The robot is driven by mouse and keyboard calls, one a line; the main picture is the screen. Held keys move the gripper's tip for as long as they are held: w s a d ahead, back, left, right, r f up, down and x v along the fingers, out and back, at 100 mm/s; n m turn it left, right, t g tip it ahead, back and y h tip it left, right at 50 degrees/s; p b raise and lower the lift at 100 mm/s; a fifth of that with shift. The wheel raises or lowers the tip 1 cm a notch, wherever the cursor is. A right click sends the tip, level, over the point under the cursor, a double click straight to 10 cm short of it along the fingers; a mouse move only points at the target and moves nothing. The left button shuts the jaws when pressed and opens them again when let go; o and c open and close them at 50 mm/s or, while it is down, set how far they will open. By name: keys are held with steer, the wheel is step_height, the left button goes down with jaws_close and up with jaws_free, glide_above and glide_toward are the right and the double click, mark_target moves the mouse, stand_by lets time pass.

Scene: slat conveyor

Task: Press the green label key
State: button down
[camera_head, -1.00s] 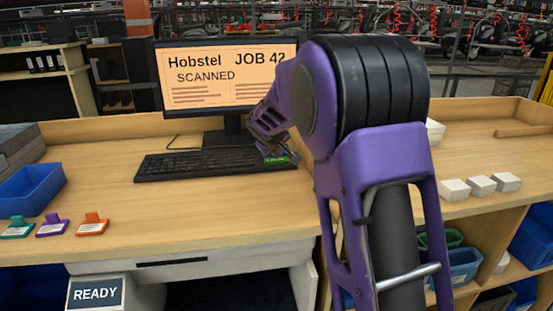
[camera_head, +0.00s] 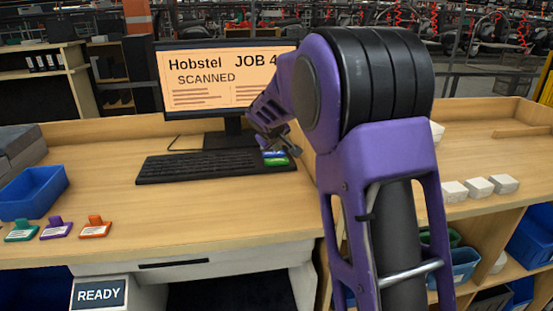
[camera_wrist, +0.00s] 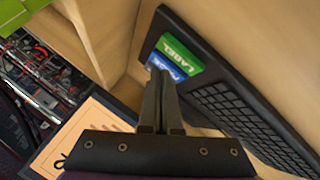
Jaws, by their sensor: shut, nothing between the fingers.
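The green key (camera_wrist: 180,53) reads LABEL and sits at the end of the black keyboard (camera_wrist: 235,105) in the wrist view. A blue key (camera_wrist: 164,68) is beside it, partly hidden by my fingertips. In the head view the green key (camera_head: 276,162) is at the keyboard's right end, with the blue key (camera_head: 274,154) just behind it. My gripper (camera_wrist: 160,73) is shut and empty. Its tips overlap the blue key in the wrist view, short of the green key. I cannot tell whether they touch anything. In the head view my gripper (camera_head: 290,149) is close above the keys.
A monitor (camera_head: 215,90) showing "SCANNED" stands behind the keyboard, partly covered by my arm. A blue bin (camera_head: 33,192) and three coloured tags (camera_head: 57,228) are at the left. White boxes (camera_head: 479,186) are at the right. The desk in front of the keyboard is clear.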

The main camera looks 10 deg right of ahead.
mark_target(277, 162)
steer(key=shift+r+p, duration=1.2)
steer(key=shift+r, duration=0.85)
